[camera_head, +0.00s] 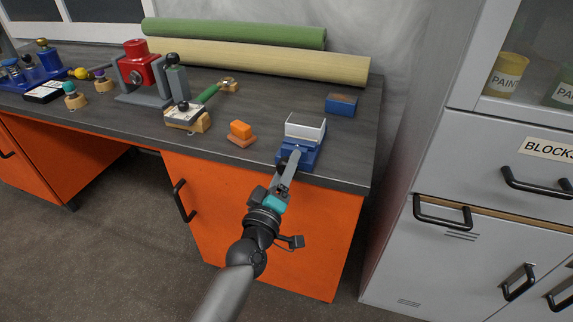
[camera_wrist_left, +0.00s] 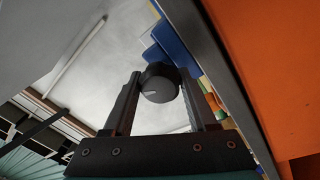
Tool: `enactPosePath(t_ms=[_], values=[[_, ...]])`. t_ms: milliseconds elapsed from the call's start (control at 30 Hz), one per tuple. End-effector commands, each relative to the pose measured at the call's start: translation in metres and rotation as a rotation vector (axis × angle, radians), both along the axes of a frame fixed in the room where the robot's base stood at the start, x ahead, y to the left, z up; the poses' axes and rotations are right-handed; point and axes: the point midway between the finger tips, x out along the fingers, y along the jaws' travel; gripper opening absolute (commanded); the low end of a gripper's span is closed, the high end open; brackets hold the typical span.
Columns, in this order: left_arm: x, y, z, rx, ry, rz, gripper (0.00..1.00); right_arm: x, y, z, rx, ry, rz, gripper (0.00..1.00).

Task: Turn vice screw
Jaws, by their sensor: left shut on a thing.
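The vice (camera_head: 304,147) is blue with pale jaw plates and stands at the front right edge of the workbench. My left gripper (camera_head: 288,164) reaches it from the front. In the left wrist view, the vice's blue body (camera_wrist_left: 174,46) shows behind a round black screw knob (camera_wrist_left: 159,88). The knob sits between my two left fingertips, and the gripper is shut on it. In the head view the gripper mostly hides the knob. My right gripper is in neither view.
The dark workbench top (camera_head: 345,150) has orange fronts below. An orange block (camera_head: 240,130) lies left of the vice and a blue box (camera_head: 341,104) stands behind it. A red-topped machine (camera_head: 137,62) and rolled mats (camera_head: 250,60) are farther back. A grey cabinet (camera_head: 470,190) stands right.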

Motion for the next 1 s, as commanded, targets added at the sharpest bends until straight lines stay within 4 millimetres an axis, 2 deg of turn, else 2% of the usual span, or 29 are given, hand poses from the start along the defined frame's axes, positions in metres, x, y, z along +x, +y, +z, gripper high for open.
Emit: enactPosePath(t_ms=[200,500,1000], values=[[0.000,0.000,0.001,-0.170,0.053,0.002,0.03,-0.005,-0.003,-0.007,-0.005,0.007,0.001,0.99],[0.000,0.001,0.001,-0.318,0.101,0.003,0.03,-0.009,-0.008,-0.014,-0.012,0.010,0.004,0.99],[0.001,0.001,0.000,-0.371,0.118,0.003,0.03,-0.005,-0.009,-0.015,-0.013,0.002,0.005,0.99]])
